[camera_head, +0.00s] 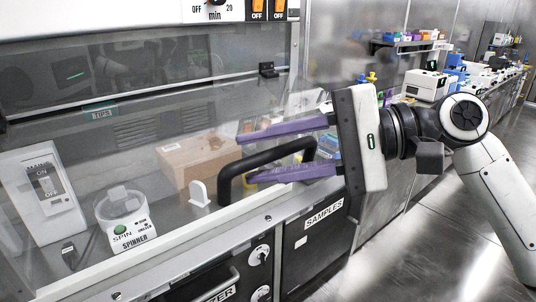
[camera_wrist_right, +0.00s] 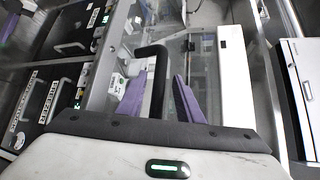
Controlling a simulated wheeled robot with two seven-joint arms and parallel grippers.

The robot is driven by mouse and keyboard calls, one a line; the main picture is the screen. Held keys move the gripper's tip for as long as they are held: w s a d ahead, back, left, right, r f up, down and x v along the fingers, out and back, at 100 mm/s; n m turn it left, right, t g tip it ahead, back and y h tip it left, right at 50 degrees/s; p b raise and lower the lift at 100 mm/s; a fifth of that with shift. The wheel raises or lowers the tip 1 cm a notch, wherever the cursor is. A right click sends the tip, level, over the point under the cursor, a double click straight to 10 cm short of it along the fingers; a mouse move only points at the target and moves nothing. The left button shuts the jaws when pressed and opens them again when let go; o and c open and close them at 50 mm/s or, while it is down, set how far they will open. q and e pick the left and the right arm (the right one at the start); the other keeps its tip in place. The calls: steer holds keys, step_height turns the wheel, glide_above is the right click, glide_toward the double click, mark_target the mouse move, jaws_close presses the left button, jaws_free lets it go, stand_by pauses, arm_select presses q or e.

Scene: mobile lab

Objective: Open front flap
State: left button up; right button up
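The front flap (camera_head: 130,215) is a transparent sloping pane with a pale lower edge, in front of the bench's interior. A black bar handle (camera_head: 270,156) stands out from its lower right part. My right gripper (camera_head: 244,160) comes in from the right, with its two purple fingers apart, one above and one below the handle. In the right wrist view the handle (camera_wrist_right: 158,70) runs between the fingers, with gaps visible on both sides. Contact with the handle is not evident. The flap looks lowered. My left gripper is not in view.
Behind the pane are a spinner (camera_head: 126,222), a white switch box (camera_head: 40,190) and a cardboard box (camera_head: 198,160). Below are dark drawers, one labelled SAMPLES (camera_head: 318,240). A counter with equipment (camera_head: 425,85) runs back right. Open floor lies at lower right.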

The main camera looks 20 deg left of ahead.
steer(key=shift+d, duration=0.25)
steer(key=shift+w+d, duration=0.1)
steer(key=shift+d, duration=0.2)
steer(key=b+v, duration=0.1)
steer(key=v, duration=0.8)
steer(key=shift+d+r+b, duration=0.2)
steer(key=shift+b, duration=0.1)
